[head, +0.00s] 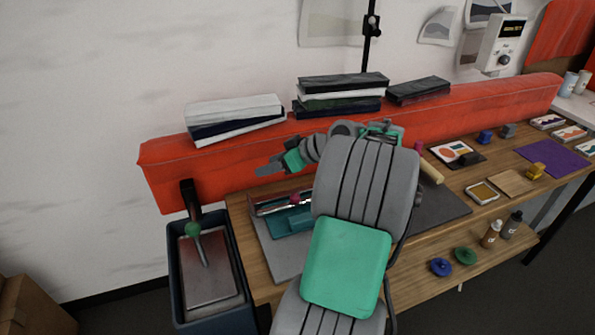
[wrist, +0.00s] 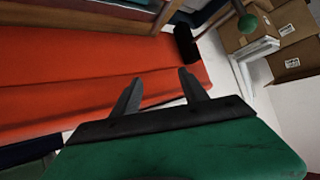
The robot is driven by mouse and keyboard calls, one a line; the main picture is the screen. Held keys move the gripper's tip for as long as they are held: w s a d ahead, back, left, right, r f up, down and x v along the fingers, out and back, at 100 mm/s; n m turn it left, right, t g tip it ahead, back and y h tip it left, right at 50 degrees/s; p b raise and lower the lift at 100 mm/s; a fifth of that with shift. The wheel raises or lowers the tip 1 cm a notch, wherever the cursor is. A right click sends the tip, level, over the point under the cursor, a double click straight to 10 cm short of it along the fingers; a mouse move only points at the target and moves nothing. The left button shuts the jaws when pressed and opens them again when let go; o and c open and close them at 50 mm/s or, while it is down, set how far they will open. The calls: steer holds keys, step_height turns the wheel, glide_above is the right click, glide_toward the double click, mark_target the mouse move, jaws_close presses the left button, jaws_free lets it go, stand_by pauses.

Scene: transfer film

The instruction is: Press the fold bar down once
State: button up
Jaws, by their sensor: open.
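A small teal device (head: 290,222) with a pale bar and a red knob (head: 294,198) sits on a grey board at the left end of the bench; it looks like the one with the fold bar, partly hidden by my arm. A lever with a green ball (head: 193,230) stands over a metal plate in a dark blue bin to its left. My gripper (head: 268,168) is above and behind the teal device, in front of the red beam, pointing left. In the wrist view my gripper (wrist: 157,84) is open and empty, and the green ball (wrist: 247,22) shows at upper right.
A long red beam (head: 460,107) runs behind the bench with stacked binders (head: 235,118) on it. The wooden bench (head: 455,192) carries a roller (head: 431,171), an ink pad (head: 482,192) and a purple sheet (head: 556,158).

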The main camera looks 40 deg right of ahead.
steer(key=s+d+f+n+g+b, duration=0.1)
steer(key=d+f+n+g, duration=0.1)
steer(key=d, duration=0.2)
steer(key=n+g+h, duration=0.1)
steer(key=n+g, duration=0.3)
steer(key=n, duration=0.3)
glide_toward(296, 195)
step_height(296, 195, down, 2)
steer(key=x, duration=0.8)
steer(key=shift+w+a+r+b, duration=0.1)
steer(key=shift+w+b, duration=0.15)
steer(key=shift+b, duration=0.05)
steer(key=shift+c, duration=0.2)
jaws_close()
steer(key=shift+r, duration=0.15)
